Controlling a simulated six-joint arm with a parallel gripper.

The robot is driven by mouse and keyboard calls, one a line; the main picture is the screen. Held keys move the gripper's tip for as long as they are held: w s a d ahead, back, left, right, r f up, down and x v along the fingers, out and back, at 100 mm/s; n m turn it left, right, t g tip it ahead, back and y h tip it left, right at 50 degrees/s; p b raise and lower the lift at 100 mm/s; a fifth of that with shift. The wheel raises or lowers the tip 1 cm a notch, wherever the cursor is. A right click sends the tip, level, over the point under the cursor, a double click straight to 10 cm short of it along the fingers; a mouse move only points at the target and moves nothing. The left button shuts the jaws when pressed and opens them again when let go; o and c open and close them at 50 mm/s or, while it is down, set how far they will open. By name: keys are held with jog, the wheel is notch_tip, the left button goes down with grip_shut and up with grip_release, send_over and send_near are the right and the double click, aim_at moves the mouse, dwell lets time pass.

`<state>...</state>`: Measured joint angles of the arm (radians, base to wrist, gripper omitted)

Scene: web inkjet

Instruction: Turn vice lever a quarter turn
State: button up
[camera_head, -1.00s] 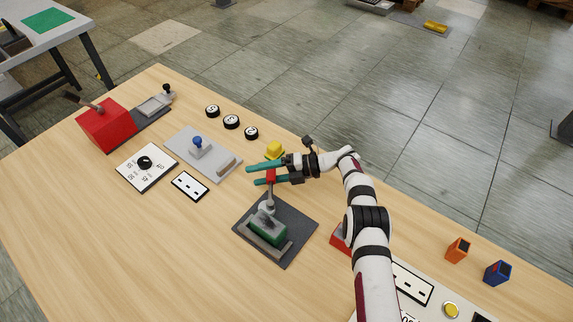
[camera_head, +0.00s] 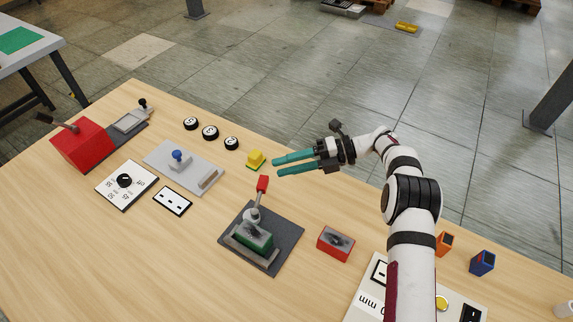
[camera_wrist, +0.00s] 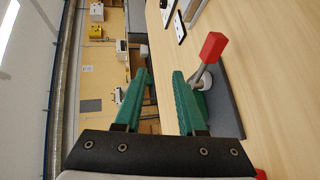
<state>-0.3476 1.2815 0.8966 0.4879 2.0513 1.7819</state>
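The vice (camera_head: 253,242) has a green body and grey jaws on a dark square plate (camera_head: 288,240). Its grey lever stands up, leaning slightly right in the head view, and ends in a red handle (camera_head: 262,184). My gripper (camera_head: 276,164) has two teal fingers, apart and empty, pointing left, above and right of the red handle in the picture. In the wrist view the open fingers (camera_wrist: 163,75) have nothing between them. There the red handle (camera_wrist: 212,46) lies to the right of the right finger, outside the gap. That finger partly covers the vice.
A yellow block (camera_head: 256,159) lies left of my fingers. A red box (camera_head: 336,243) stands right of the vice. A grey plate with a blue knob (camera_head: 178,156), a dial panel (camera_head: 126,184) and a socket (camera_head: 172,200) lie left. The table's front left is clear.

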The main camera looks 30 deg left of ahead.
jog(key=shift+w+d+n+t, duration=0.1)
jog(key=shift+d+n+t, duration=0.15)
jog(key=shift+n, duration=0.55)
jog(key=shift+c, duration=1.2)
jog(key=d+n+t+h, duration=0.1)
jog(key=n, duration=0.2)
jog(key=w+d+n+t+h, duration=0.1)
jog(key=d+n+t+h, duration=0.1)
jog(key=n, duration=0.2)
jog(key=w+d+r+n+t+h, duration=0.1)
jog(key=d+n+t, duration=0.1)
jog(key=n, duration=0.2)
jog(key=shift+w, duration=0.25)
grip_shut()
jog(key=a+f, duration=0.1)
jog(key=f, duration=0.1)
jog(key=s+a+f+n, duration=0.1)
jog(key=a+f, duration=0.1)
jog(key=f, duration=0.1)
jog(key=a+f+n+t+h, duration=0.1)
jog(key=f, duration=0.1)
jog(key=shift+s+a+f, duration=0.55)
jog(key=shift+s+a, duration=0.05)
jog(key=shift+a, duration=0.4)
jog(key=shift+s+a+f, duration=0.2)
jog(key=shift+a, duration=0.4)
jog(key=shift+s+a+f, duration=0.15)
jog(key=shift+s+a, duration=0.1)
jog(key=shift+a, duration=0.4)
